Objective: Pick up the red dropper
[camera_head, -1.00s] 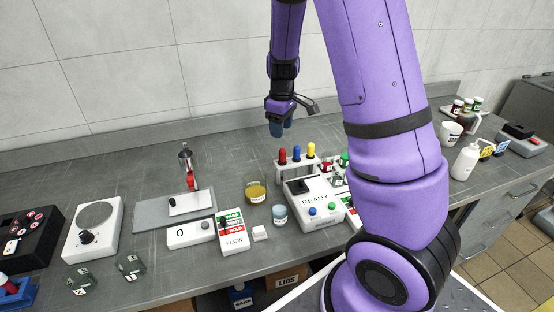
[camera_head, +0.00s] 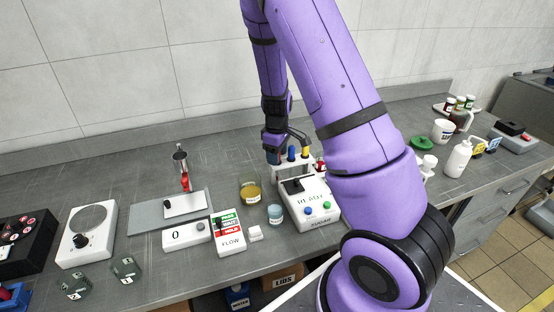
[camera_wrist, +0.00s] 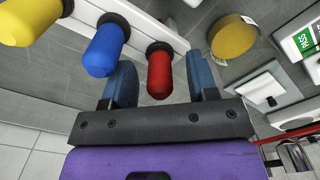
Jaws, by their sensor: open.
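The red dropper (camera_wrist: 159,72) hangs in the white rack, bulb toward the camera, in the wrist view. My gripper (camera_wrist: 164,80) is open, with one blue finger on each side of the red bulb; I cannot tell whether either touches it. The blue dropper (camera_wrist: 104,52) and the yellow dropper (camera_wrist: 30,20) stand in the same rack to the left. In the head view my gripper (camera_head: 273,155) is at the left end of the rack and hides the red dropper. The blue dropper (camera_head: 291,153) and yellow dropper (camera_head: 305,152) show just right of it.
The white READY box (camera_head: 318,200) stands in front of the rack. A yellow-filled dish (camera_head: 250,192) and a small pale-blue jar (camera_head: 275,214) are to its left. A stand with a red part (camera_head: 184,180) is farther left. The bench behind is clear.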

